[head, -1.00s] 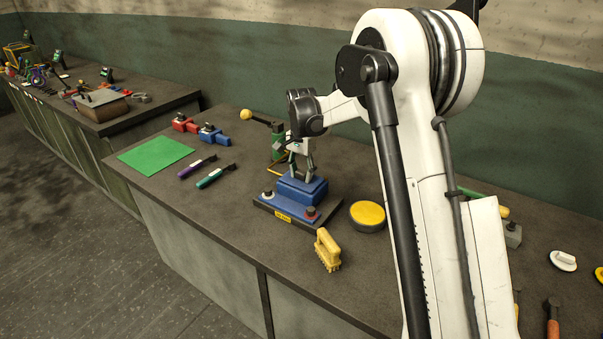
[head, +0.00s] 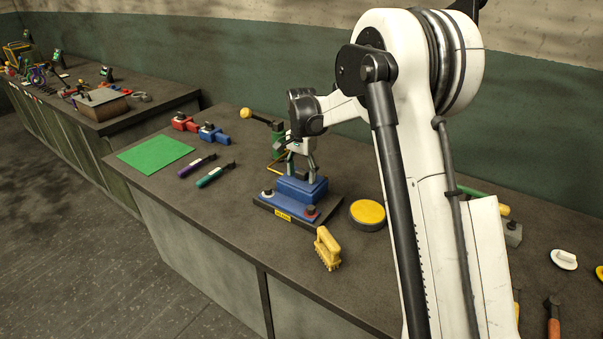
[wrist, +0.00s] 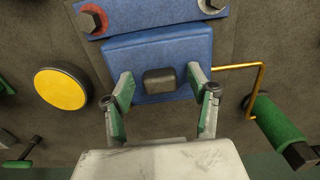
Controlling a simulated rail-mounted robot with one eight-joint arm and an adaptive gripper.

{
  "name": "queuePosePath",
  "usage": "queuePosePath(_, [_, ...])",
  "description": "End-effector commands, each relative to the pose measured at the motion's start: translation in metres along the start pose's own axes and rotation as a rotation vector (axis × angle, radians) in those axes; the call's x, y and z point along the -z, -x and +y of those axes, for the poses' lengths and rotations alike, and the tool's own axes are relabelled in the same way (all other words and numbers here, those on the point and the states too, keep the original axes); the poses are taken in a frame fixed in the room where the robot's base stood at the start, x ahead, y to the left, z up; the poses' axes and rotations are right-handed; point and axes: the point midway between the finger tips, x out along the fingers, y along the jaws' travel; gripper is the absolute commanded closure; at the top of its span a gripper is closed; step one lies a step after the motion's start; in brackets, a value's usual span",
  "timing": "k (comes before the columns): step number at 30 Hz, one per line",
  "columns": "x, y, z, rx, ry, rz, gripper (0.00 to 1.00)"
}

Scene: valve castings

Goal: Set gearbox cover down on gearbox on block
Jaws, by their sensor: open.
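A blue gearbox (head: 294,190) stands on a dark base block (head: 268,207) with a yellow label. The blue gearbox cover (wrist: 140,52) with a dark square knob (wrist: 160,80) shows in the wrist view and appears to lie on the gearbox. The seam between cover and gearbox cannot be made out. My gripper (head: 302,174) is just above the cover. In the wrist view its open fingers (wrist: 160,77) stand apart on the left and right of the knob, with gaps, holding nothing.
A yellow-topped round tin (head: 367,214) is close to the right of the block. A yellow brush (head: 327,249) is in front. A green-bodied tool (wrist: 280,130) with a bent yellow rod is close behind. Free bench lies at front left.

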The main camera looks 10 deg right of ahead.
Motion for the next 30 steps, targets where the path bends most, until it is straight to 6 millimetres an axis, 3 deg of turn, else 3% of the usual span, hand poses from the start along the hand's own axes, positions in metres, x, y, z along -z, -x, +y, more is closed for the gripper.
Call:
queuePosePath(5, [0.0, 0.012, 0.0, 0.0, 0.0, 0.0, 0.46])
queuePosePath(21, [0.0, 0.106, 0.0, 0.0, 0.0, 0.0, 0.46])
queuePosePath(30, [0.0, 0.121, 0.0, 0.0, 0.0, 0.0, 0.46])
